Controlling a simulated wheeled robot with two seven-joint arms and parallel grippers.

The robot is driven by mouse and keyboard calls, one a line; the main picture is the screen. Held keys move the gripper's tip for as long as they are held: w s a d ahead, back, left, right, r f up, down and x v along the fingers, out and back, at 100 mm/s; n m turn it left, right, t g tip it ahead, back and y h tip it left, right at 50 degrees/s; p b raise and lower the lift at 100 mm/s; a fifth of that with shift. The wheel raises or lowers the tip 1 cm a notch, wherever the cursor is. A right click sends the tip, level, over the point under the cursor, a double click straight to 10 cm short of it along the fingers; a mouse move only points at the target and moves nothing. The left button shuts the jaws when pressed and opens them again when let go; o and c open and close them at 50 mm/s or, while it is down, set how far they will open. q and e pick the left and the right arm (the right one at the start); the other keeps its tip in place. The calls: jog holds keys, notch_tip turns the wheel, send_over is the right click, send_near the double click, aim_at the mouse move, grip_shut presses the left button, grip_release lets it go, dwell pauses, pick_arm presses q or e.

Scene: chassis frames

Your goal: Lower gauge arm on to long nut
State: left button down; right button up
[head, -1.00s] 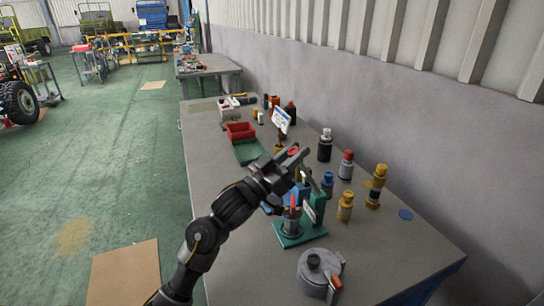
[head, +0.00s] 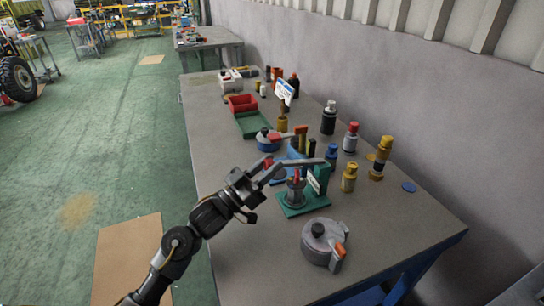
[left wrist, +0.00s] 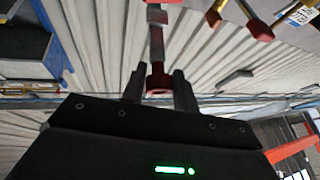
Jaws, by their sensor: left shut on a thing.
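The gauge stands on a green base (head: 291,211) with a green post (head: 321,177) and a white label. Its grey arm (head: 303,162) runs almost level from the post to the left, above a grey upright cylinder (head: 296,193) with a red part on top. I cannot clearly tell the long nut from that cylinder, or whether the arm touches it. My left gripper (head: 270,172) is shut on the arm's free end. In the left wrist view its fingers close around a red end piece (left wrist: 158,84) of a grey bar (left wrist: 157,45). My right gripper is not in view.
A grey round pot-like part (head: 318,243) with an orange-tipped lever stands in front. Yellow (head: 349,177), blue and red-capped cylinders stand behind and to the right. A blue round part (head: 268,140), a red bin (head: 241,103) and a green tray lie farther back. The right front of the bench is clear.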

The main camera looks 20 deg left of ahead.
pick_arm(q)
jog(key=shift+s+f, duration=0.1)
jog(key=shift+f, duration=1.45)
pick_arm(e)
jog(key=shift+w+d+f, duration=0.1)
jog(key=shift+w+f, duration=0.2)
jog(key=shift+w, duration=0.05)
pick_arm(q)
jog(key=c, duration=1.5)
grip_release()
jog(key=shift+c, duration=0.2)
jog(key=o, duration=0.4)
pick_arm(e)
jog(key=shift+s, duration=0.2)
pick_arm(q)
jog(key=shift+r, duration=0.15)
